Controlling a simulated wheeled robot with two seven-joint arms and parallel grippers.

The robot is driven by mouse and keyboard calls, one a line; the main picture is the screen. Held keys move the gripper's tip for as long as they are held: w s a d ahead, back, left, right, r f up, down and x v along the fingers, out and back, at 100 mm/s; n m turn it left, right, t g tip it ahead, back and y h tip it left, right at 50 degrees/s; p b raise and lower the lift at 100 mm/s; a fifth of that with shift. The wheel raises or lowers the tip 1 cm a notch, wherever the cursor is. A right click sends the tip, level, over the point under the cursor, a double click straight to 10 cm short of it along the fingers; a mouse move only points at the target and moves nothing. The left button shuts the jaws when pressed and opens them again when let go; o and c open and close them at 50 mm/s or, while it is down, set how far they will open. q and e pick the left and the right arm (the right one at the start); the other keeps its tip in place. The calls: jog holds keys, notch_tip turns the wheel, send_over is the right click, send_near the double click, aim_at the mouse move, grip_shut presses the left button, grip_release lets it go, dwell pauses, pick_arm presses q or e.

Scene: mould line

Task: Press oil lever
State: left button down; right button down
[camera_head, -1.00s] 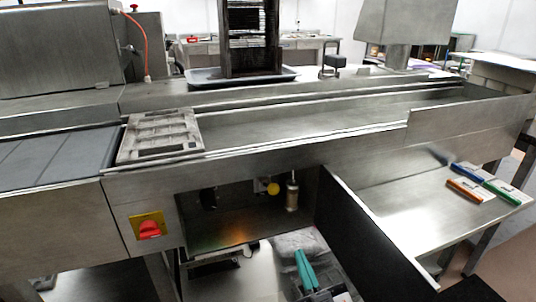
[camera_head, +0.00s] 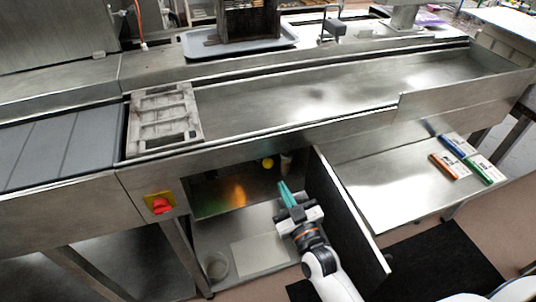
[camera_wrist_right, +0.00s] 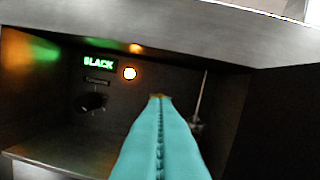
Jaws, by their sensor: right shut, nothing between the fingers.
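My right gripper (camera_head: 283,186) has teal fingers closed together, with nothing between them. It points into the open bay under the steel line. A yellow ball knob (camera_head: 267,163), perhaps the oil lever's end, sits at the back of the bay, a little beyond and left of the fingertips. A small pale cylinder (camera_head: 286,162) stands just right of it. In the right wrist view the closed fingers (camera_wrist_right: 160,98) mostly cover a small yellow patch; I cannot tell whether they touch it. A thin upright rod (camera_wrist_right: 201,98) is to their right. My left gripper is not in view.
The bay's back panel has a green "BLACK" display (camera_wrist_right: 99,63), a lit round lamp (camera_wrist_right: 129,73) and a dark dial (camera_wrist_right: 92,103). A dark door panel (camera_head: 345,220) stands close right of my right arm. A red switch (camera_head: 161,204) is left of the bay.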

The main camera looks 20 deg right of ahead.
jog(key=shift+w, duration=0.1)
jog(key=w+a+r+p, duration=0.1)
jog(key=w, duration=0.8)
jog(key=shift+w+r+p, duration=0.15)
jog(key=shift+w+p, duration=0.15)
jog(key=shift+w, duration=0.05)
